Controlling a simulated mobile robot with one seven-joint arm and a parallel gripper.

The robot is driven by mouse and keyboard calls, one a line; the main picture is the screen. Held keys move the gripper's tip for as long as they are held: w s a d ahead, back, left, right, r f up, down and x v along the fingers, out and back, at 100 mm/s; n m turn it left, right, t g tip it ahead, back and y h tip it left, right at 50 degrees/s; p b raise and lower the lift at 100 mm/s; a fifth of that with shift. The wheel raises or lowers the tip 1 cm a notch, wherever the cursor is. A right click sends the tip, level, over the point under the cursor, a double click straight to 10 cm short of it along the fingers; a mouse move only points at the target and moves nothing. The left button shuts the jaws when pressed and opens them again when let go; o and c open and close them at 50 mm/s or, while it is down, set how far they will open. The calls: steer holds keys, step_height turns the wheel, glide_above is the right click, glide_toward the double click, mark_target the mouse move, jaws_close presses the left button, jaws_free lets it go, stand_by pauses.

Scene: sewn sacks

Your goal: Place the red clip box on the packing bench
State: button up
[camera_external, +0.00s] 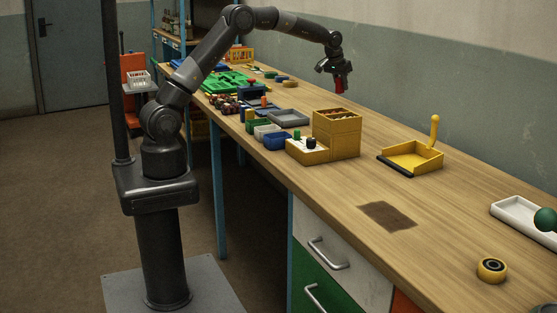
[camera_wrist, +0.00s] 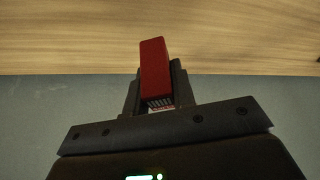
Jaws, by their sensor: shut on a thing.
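The red clip box (camera_external: 339,86) is held in my gripper (camera_external: 338,74), above the far part of the packing bench (camera_external: 335,204). In the wrist view the red clip box (camera_wrist: 154,67) stands out between the two dark fingers of my gripper (camera_wrist: 158,90), which are shut on it. A pale striped patch shows at its lower end. The wood of the bench (camera_wrist: 240,35) fills the top of the wrist view. In the external view the box is apart from the bench top, in the air.
A yellow box unit (camera_external: 337,133) and a yellow tray with an upright handle (camera_external: 412,158) stand mid-bench. Small bins (camera_external: 277,140) and a green tray (camera_external: 228,82) lie to the left. A white tray (camera_external: 520,215) and a tape roll (camera_external: 492,268) are at right.

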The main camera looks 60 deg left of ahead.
steer(key=w+a+f, duration=0.1)
steer(key=a+f, duration=0.1)
steer(key=a, duration=0.1)
steer(key=w+a+f, duration=0.1)
steer(key=a+f, duration=0.1)
steer(key=a, duration=0.1)
steer(key=w+a+f, duration=0.1)
steer(key=a+f, duration=0.1)
steer(key=a, duration=0.2)
steer(key=shift+f, duration=2.2)
steer(key=shift+f, duration=0.1)
steer(key=o, duration=1)
steer(key=v, duration=1.2)
steer(key=shift+r, duration=0.2)
